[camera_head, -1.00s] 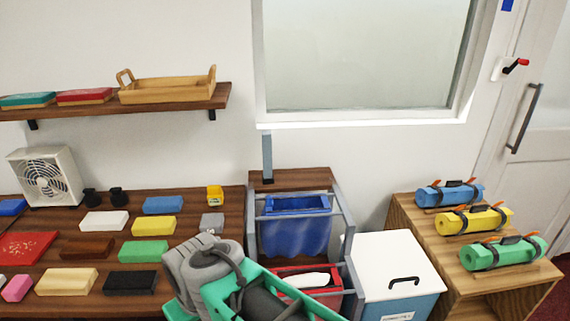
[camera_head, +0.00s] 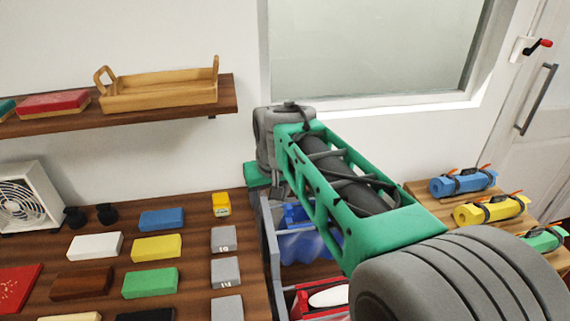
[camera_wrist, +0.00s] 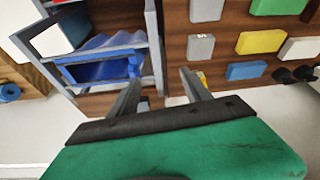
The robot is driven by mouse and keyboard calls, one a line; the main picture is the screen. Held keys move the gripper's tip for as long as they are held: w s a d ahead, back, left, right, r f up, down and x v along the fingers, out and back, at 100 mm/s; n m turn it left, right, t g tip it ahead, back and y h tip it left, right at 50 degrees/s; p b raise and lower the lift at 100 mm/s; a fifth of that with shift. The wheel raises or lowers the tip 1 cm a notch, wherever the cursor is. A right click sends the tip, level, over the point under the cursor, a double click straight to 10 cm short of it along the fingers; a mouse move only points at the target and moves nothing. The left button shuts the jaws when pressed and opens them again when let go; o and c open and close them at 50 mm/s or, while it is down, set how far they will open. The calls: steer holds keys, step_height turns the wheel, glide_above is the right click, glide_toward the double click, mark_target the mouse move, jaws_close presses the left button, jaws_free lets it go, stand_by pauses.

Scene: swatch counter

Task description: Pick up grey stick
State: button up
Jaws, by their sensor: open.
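My gripper (camera_wrist: 159,78) is open in the wrist view, its two grey fingers spread and pointing down at the wooden surface between the grey frame and the counter. A small grey piece (camera_wrist: 143,103), which looks like the end of the grey stick, shows beside the left finger, inside the jaws. I cannot tell whether it touches the finger. In the head view my arm covers the place where the stick stood, so the stick and fingertips are hidden there.
A grey-framed rack with a blue bin (camera_wrist: 98,68) is close beside the gripper. The counter holds several coloured blocks, including a yellow one (camera_head: 157,247) and grey ones (camera_head: 224,238). A shelf with a wooden tray (camera_head: 160,92) hangs on the wall. Rolled mats (camera_head: 490,210) lie at right.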

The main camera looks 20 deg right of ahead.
steer(key=w+d+r+m+p, duration=0.1)
steer(key=w+d+r+p, duration=0.15)
steer(key=w+d, duration=0.45)
steer(key=w+d+r+m+p, duration=0.1)
steer(key=w+d+r, duration=0.25)
steer(key=w, duration=0.75)
steer(key=p+x, duration=0.2)
steer(key=x, duration=0.5)
steer(key=shift+w+d+t+h, duration=0.2)
steer(key=shift+t+h, duration=0.1)
steer(key=shift+h, duration=0.1)
steer(key=shift+r, duration=0.1)
jaws_close()
